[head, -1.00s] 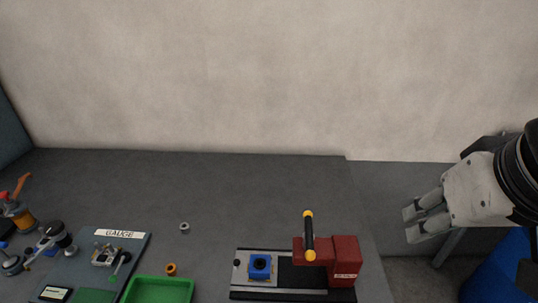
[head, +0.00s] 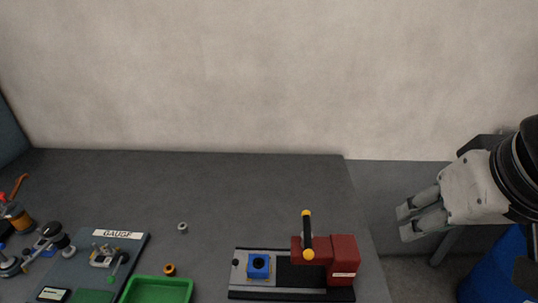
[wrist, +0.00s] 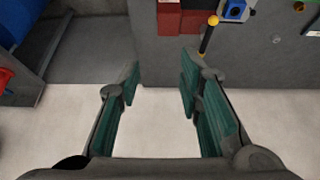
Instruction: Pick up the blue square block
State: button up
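The blue square block (head: 258,264) with a round dark hole sits on the black and grey bed of a red machine, left of its red body. It also shows at the top of the wrist view (wrist: 235,10). My gripper (head: 404,222) is at the right of the head view, beyond the table's right edge and well apart from the block.
The red machine (head: 343,262) with a yellow-tipped black handle (head: 307,236) stands between my gripper and the block. A green tray (head: 157,289), a gauge board (head: 118,234) and small rings lie to the left. The table's back middle (head: 270,190) is clear.

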jog(key=o, duration=0.4)
jog(key=shift+w+a, duration=0.1)
jog(key=shift+w, duration=0.15)
jog(key=shift+o, duration=1)
jog(key=w+a+f+n+g+h, duration=0.1)
jog(key=w+a+f+n+g, duration=0.1)
jog(key=w+n, duration=0.3)
jog(key=shift+w+a+f, duration=0.55)
jog(key=shift+w+a, duration=0.1)
jog(key=shift+w, duration=0.2)
jog(key=n+g+y, duration=0.1)
jog(key=n+g, duration=0.3)
jog(key=n, duration=0.9)
send_over(258, 263)
jog(key=f, duration=2.7)
jog(key=shift+w+d, duration=0.1)
jog(key=shift+d, duration=0.15)
jog(key=shift+a+f, duration=0.2)
jog(key=shift+f, duration=2.5)
